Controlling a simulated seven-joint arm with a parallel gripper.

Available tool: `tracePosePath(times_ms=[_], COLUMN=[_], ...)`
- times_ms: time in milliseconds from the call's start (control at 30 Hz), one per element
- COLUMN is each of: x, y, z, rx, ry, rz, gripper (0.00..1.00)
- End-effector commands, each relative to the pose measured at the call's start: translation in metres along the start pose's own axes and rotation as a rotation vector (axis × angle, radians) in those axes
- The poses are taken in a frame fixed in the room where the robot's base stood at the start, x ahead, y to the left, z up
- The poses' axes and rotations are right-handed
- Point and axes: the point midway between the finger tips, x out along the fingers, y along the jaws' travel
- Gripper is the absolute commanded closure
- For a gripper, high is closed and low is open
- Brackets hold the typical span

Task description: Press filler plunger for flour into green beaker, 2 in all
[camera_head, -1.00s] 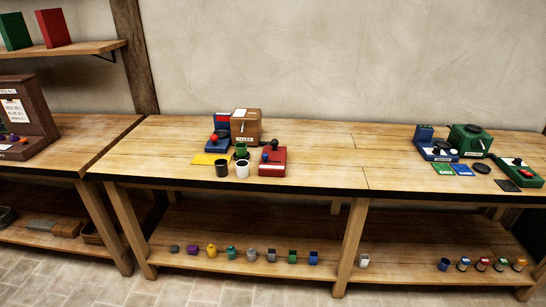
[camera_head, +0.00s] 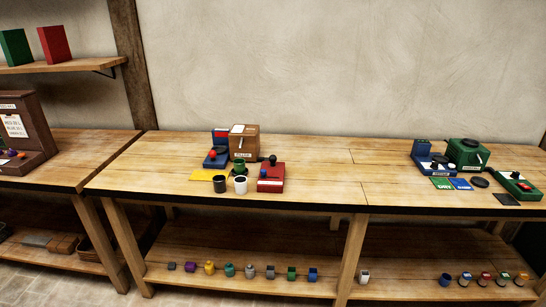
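The green beaker (camera_head: 239,165) stands on the table in front of a brown wooden box (camera_head: 244,141). The box has a white top and a small label too small to read for certain; it may be the flour filler. A blue device (camera_head: 216,159) with a red ball-shaped knob stands to its left. A red device (camera_head: 271,178) with a black knob and a blue button stands to the right. I cannot tell which part is the plunger, or whether the beaker holds flour. My gripper is not in view.
A black cup (camera_head: 220,184) and a white cup (camera_head: 240,185) stand in front of the beaker, near a yellow mat (camera_head: 204,175). A green machine (camera_head: 468,153) and other devices stand far right. The table's middle (camera_head: 340,170) is clear. Several small items line the lower shelf (camera_head: 215,283).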

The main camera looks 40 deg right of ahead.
Motion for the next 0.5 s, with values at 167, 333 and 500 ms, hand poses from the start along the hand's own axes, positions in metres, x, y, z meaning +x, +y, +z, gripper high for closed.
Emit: tracePosePath(times_ms=[167, 333, 500], x=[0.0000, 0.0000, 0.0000], y=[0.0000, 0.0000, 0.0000], z=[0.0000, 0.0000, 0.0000], rx=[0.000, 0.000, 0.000], ry=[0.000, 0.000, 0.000], rz=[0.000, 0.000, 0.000], gripper=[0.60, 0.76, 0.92])
